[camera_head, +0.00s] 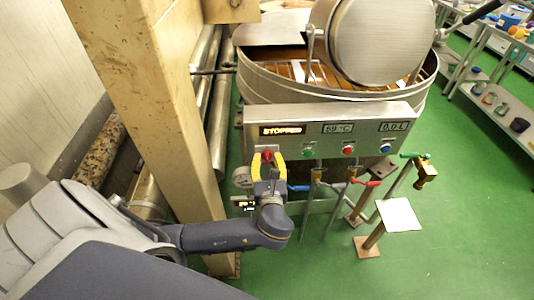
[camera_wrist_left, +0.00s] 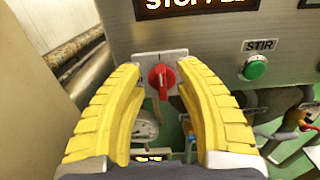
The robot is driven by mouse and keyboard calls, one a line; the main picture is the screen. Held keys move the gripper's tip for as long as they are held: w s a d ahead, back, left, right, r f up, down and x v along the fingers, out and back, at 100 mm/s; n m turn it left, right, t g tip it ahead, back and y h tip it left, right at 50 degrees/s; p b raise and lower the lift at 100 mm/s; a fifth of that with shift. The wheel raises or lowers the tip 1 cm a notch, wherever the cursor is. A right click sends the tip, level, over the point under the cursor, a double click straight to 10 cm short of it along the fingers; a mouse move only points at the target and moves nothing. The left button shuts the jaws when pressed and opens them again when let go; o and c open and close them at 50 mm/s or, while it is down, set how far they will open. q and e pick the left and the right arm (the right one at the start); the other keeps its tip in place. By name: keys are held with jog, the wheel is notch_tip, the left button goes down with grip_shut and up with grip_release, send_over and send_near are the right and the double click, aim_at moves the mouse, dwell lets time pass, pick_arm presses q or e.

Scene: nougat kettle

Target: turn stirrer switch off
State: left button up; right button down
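The stirrer switch is a red rotary knob (camera_wrist_left: 161,76) on a pale plate at the left end of the control panel (camera_head: 345,112). Its handle stands close to upright, slightly tilted, in the left wrist view. It also shows in the head view (camera_head: 267,156). My left gripper (camera_wrist_left: 160,72) has its yellow fingers apart, one on each side of the knob, with visible gaps. It also shows in the head view (camera_head: 267,160). The panel display (camera_head: 282,130) reads "STOPPED". My right gripper is in neither view.
A green button (camera_wrist_left: 256,68) labelled STIR sits right of the knob. Red and blue buttons follow along the panel. The large kettle (camera_head: 335,85) stands behind it. A beige pillar (camera_head: 150,90) stands close on the left. Pipes and coloured valve handles are below the panel.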

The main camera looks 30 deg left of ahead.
aim_at(267, 156)
pick_arm(q)
jog(key=shift+x, duration=1.6)
grip_shut()
